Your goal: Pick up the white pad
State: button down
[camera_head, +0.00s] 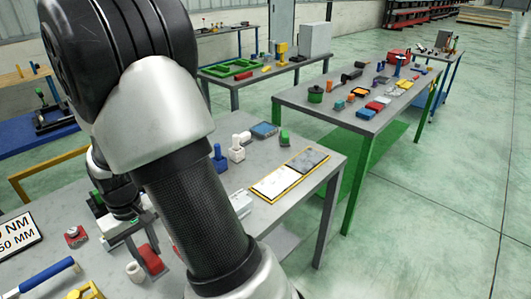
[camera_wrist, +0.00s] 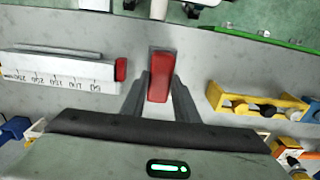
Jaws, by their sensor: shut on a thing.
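In the wrist view my gripper (camera_wrist: 159,92) is shut on a red block (camera_wrist: 160,62), with one finger on each side of it. The block is red on the faces I can see, and I see no white pad between the fingers. In the head view my gripper (camera_head: 128,228) is low over the near table, partly hidden by my arm, with a red piece (camera_head: 151,259) beside it. I cannot pick out a clear white pad. A white block with printed scale marks (camera_wrist: 60,72) lies to the left in the wrist view.
In the wrist view a yellow part (camera_wrist: 255,102) lies to the right. A second table (camera_head: 340,115) stands behind.

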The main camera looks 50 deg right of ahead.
aim_at(244, 137)
jog(key=l, duration=1.35)
jog(key=i+l, duration=0.1)
jog(key=l, duration=1.25)
